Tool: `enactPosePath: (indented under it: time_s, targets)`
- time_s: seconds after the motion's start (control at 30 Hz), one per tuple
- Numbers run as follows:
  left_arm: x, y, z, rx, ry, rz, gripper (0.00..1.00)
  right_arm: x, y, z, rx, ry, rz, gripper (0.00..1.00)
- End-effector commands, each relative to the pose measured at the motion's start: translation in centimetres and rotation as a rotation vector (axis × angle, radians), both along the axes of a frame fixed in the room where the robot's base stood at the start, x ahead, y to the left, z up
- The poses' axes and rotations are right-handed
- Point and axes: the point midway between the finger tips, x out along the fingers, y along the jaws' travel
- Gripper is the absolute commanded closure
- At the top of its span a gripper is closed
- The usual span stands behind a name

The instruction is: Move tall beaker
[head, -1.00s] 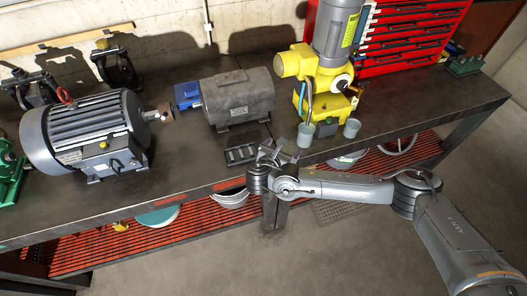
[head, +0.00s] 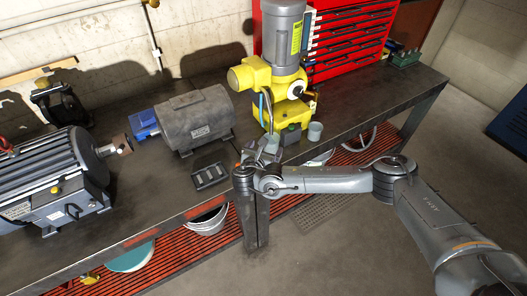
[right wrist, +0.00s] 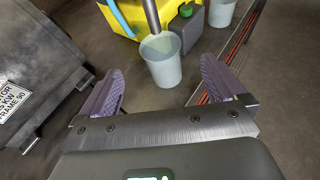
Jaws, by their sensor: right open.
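A grey beaker (right wrist: 161,60) stands upright on the bench, ahead of and between the spread fingers of my right gripper (right wrist: 162,88) in the right wrist view. It looks empty. In the head view this beaker (head: 272,142) shows just behind my right gripper (head: 258,158), partly covered by it. The gripper is open and holds nothing. A second grey beaker (head: 315,131) stands to the right, and its lower part shows at the top of the right wrist view (right wrist: 222,12). The first beaker looks the taller. My left gripper is out of view.
A yellow machine with a grey motor (head: 283,30) stands right behind the beakers, with a small dark block (head: 291,134) between them. A grey motor (head: 195,118) and a black slotted tray (head: 210,175) are to the left. The bench at the right (head: 375,95) is clear.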

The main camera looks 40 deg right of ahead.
Motion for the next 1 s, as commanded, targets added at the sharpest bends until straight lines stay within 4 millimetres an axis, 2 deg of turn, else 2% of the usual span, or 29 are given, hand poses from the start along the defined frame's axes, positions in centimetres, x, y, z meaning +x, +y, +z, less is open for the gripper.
enactPosePath:
  time_s: [0.5, 0.7, 1.0]
  targets:
    - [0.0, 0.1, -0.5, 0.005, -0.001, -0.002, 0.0, 4.0, -5.6, -2.9, 0.0, 0.0, -0.002, 0.03]
    - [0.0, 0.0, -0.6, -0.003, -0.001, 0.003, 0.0, 4.8, -6.6, -3.4, 0.0, 0.0, -0.001, 0.03]
    - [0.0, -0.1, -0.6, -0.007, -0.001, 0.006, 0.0, 5.0, -6.8, -3.5, 0.0, 0.0, 0.001, 0.03]
